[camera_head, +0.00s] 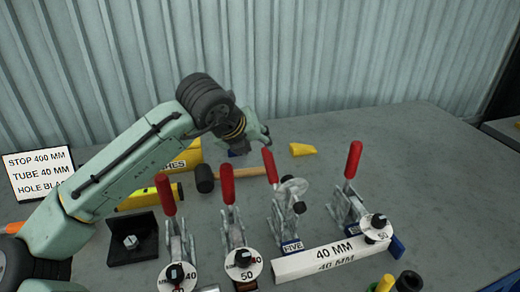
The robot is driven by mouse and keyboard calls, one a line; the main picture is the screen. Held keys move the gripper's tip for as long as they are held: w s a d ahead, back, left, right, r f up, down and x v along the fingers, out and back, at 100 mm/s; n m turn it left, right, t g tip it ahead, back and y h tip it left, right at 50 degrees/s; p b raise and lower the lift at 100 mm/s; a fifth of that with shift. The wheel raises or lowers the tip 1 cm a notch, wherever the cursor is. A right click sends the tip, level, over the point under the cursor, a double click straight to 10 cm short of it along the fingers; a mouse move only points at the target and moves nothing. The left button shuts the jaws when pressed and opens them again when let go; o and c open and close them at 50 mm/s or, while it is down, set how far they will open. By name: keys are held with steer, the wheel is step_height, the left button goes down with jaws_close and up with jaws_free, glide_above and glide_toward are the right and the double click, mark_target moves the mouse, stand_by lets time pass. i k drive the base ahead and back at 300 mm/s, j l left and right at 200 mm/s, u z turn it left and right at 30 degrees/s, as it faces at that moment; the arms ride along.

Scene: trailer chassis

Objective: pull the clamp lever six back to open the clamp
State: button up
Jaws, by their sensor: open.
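Several toggle clamps with red levers stand in a row on the grey table. The third clamp from the left (287,212) carries a blue label reading FIVE; its red lever (270,164) leans up and left. The rightmost clamp (345,207) has a red lever (353,160) standing nearly upright, leaning slightly right. No label reading six is legible, so I cannot confirm which clamp it is. My gripper (263,132) is open, behind and above the FIVE clamp's lever, well left of the rightmost lever. Its fingers are small and partly hidden; I see nothing held.
Two more red-lever clamps (177,247) (233,235) stand at the left. A white 40 MM bar (325,262) lies in front of the right clamps. A mallet (205,179) and a yellow block (302,149) lie behind.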

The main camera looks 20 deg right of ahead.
mark_target(356, 148)
steer(key=k+l, duration=0.45)
steer(key=l, duration=0.3)
steer(key=k+l, duration=0.25)
steer(key=l, duration=0.1)
